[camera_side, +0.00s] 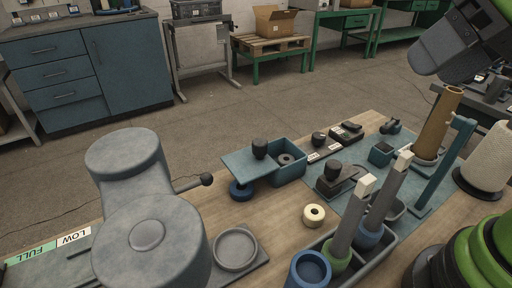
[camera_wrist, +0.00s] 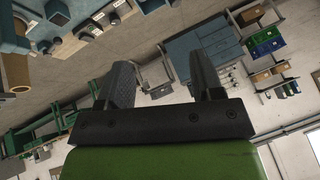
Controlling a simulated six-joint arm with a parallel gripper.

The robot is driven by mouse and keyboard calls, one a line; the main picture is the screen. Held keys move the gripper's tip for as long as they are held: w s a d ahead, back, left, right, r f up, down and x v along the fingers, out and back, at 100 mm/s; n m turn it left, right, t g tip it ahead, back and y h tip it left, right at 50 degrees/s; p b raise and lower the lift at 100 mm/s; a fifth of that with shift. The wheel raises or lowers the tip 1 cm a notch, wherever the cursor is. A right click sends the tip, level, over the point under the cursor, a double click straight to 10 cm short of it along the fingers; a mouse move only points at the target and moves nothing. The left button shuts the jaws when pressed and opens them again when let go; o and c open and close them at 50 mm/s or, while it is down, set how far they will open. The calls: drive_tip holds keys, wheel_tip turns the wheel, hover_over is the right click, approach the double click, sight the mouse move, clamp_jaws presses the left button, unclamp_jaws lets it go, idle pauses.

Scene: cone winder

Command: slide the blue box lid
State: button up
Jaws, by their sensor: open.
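The blue box (camera_side: 291,174) stands on the table near the middle of the side view. Its flat blue lid (camera_side: 238,165) with a black knob (camera_side: 259,148) sits off to the left, leaving the right part of the box uncovered. A dark ring-shaped thing (camera_side: 286,159) shows inside the opening. The lid's left part overhangs a dark blue ring (camera_side: 241,190). My gripper (camera_wrist: 160,75) is open and empty in the wrist view. In the side view it is at the upper right, high above the table and well away from the lid.
A grey machine body (camera_side: 147,235) with a black-knobbed lever stands left of the lid. A cream ring (camera_side: 314,215), a grey tray (camera_side: 314,248) with upright tools, a brown cone (camera_side: 438,122) and a blue post (camera_side: 447,165) stand in front and right. The air above the lid is clear.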

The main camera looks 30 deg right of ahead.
drive_tip(key=w+a+n+g, duration=0.1)
drive_tip(key=w+n, duration=0.2)
drive_tip(key=w, duration=0.3)
drive_tip(key=n+g+y, duration=0.1)
drive_tip(key=n+g, duration=0.1)
drive_tip(key=n, duration=0.6)
approach(260, 141)
drive_tip(key=x, duration=1)
